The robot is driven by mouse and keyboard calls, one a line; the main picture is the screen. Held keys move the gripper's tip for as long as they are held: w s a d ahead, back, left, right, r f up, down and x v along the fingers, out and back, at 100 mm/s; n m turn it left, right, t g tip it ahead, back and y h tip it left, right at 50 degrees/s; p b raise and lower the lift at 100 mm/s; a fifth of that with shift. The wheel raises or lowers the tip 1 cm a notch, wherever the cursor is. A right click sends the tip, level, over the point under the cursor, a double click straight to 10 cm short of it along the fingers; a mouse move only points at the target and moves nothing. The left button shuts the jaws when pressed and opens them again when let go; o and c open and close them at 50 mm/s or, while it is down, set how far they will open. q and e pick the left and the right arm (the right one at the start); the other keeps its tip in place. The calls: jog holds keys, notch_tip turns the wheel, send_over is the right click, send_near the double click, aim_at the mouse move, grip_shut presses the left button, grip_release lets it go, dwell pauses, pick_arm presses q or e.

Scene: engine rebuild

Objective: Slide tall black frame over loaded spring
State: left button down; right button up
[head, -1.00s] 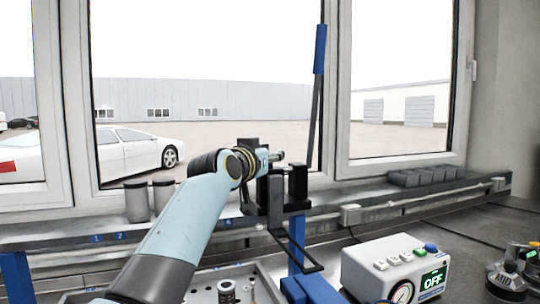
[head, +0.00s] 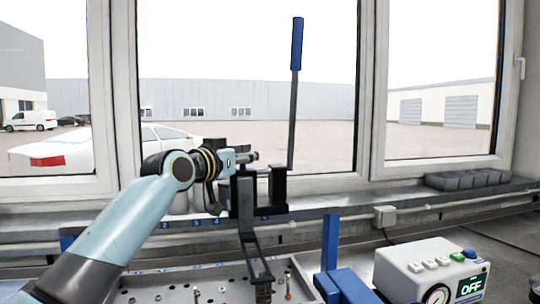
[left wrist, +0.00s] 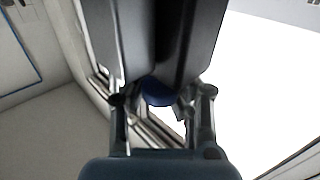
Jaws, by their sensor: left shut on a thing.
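The tall black frame (head: 277,188) hangs upright near the middle of the head view. A long thin lever with a blue handle (head: 297,45) rises from its right side, and narrow black legs reach down from it. My left gripper (head: 246,182) is shut on the frame, though the frame hides much of the grip. In the left wrist view two broad dark plates lie beyond the gripper (left wrist: 158,105), with a blue patch between them. A dark coiled spring (head: 263,291) shows at the legs' lower end, partly cut off; I cannot tell whether they touch. My right gripper is out of view.
A grey tray (head: 205,280) with holes and small metal parts lies under the frame. A blue post (head: 330,242) and a white gauge box (head: 432,272) reading OFF stand to the right. Small grey bins (head: 468,179) line the window ledge.

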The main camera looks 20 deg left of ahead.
pick_arm(q)
jog(key=shift+s+f, duration=0.25)
jog(key=shift+f, duration=0.15)
jog(key=c, duration=1.1)
grip_release()
jog(key=shift+s+d+r, duration=0.25)
jog(key=shift+s+d, duration=0.05)
jog(key=shift+s, duration=0.05)
jog(key=shift+o, duration=0.3)
jog(key=shift+r, duration=0.15)
jog(key=shift+s+a, duration=0.25)
jog(key=shift+s, duration=0.25)
jog(key=s+a, duration=0.2)
jog(key=s, duration=0.9)
jog(key=shift+o, duration=0.2)
jog(key=shift+w, duration=0.1)
